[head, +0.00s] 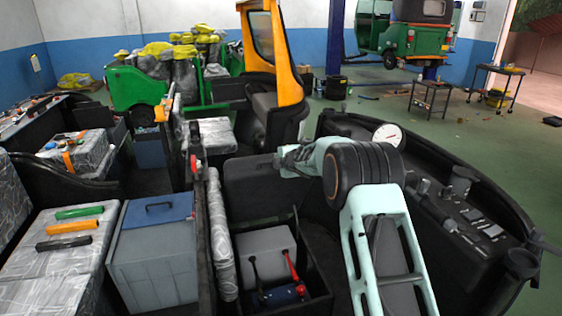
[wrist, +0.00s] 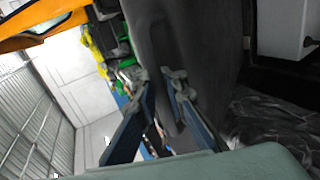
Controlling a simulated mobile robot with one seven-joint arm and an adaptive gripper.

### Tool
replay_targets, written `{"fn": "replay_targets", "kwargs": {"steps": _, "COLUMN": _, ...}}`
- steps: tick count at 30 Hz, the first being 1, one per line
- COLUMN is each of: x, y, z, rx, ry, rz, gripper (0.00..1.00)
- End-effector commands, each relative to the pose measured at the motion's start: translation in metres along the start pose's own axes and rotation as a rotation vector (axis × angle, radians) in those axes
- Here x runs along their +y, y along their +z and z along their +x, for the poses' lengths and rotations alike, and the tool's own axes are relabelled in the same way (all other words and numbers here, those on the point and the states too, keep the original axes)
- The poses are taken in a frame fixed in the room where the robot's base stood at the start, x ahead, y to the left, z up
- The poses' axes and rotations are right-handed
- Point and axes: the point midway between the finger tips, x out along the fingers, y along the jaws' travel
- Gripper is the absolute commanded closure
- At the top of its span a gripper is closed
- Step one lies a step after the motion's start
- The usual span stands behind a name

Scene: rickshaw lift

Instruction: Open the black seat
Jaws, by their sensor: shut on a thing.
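The black seat (head: 255,193) stands raised like a lid behind an open compartment (head: 318,308) in the middle of the head view. My gripper (head: 282,161) is at the upper right edge of the seat, reached by my pale green arm. In the wrist view my gripper (wrist: 160,80) has its two blue-padded fingers on either side of the dark seat edge (wrist: 180,45), shut on it. The fingertips' exact contact is partly hidden. Inside the compartment are a grey box (head: 266,250) and levers, one with a red handle (head: 292,268).
A dashboard (head: 455,215) with a white gauge (head: 387,136) lies to the right of my arm. A grey bin with a blue lid (head: 158,215) is further left.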

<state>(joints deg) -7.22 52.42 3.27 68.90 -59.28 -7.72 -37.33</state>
Motion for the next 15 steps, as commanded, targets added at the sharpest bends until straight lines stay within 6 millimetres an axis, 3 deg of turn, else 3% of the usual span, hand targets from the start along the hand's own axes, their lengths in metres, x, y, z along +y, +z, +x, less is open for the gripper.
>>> {"fn": "replay_targets", "kwargs": {"steps": 11, "x": 0.0048, "y": 0.0013, "z": -0.0011, "rx": -0.002, "ry": 0.006, "rz": -0.002, "gripper": 1.0}}
{"fn": "replay_targets", "kwargs": {"steps": 12, "x": 0.0048, "y": 0.0013, "z": -0.0011, "rx": -0.002, "ry": 0.006, "rz": -0.002, "gripper": 0.88}}
{"fn": "replay_targets", "kwargs": {"steps": 15, "x": 0.0039, "y": 0.0011, "z": -0.0008, "rx": -0.001, "ry": 0.005, "rz": -0.002, "gripper": 0.84}}
